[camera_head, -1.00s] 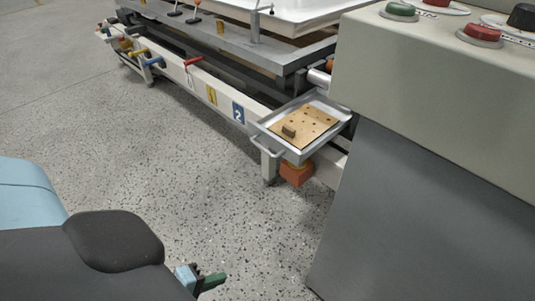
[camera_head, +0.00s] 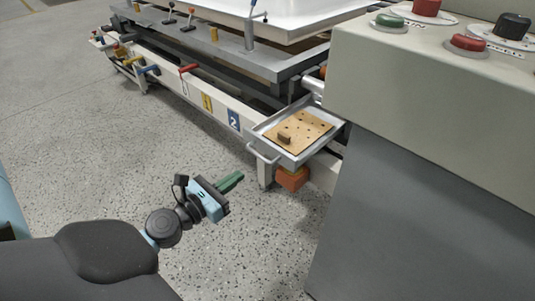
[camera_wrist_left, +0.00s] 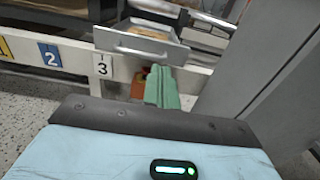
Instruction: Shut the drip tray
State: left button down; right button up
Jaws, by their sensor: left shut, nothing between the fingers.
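The drip tray (camera_head: 270,143) is a shallow grey metal tray with a front handle (camera_head: 262,154), pulled out from the machine frame. A tan perforated board (camera_head: 300,128) with a small brown block (camera_head: 284,138) lies in it. In the left wrist view the tray (camera_wrist_left: 165,45) is straight ahead, beyond the green fingers. My left gripper (camera_head: 232,182) has its green fingers together and empty, in front of and below the tray handle, apart from it. It also shows in the left wrist view (camera_wrist_left: 162,84). My right gripper is not in view.
A grey control cabinet (camera_head: 420,190) with buttons stands close on the right of the tray. An orange block (camera_head: 292,179) sits under the tray. The white frame rail (camera_head: 190,92) carries coloured handles and number plates. Speckled floor at left is clear.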

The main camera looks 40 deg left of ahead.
pick_arm(q)
send_near(276, 149)
jog(key=w, duration=0.5)
jog(key=shift+w+d+p, duration=0.15)
jog(key=shift+w+p, duration=0.1)
jog(key=shift+p, duration=0.05)
jog(key=shift+w, duration=0.65)
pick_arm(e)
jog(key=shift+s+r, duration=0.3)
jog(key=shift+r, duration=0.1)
pick_arm(q)
jog(key=shift+w, duration=0.1)
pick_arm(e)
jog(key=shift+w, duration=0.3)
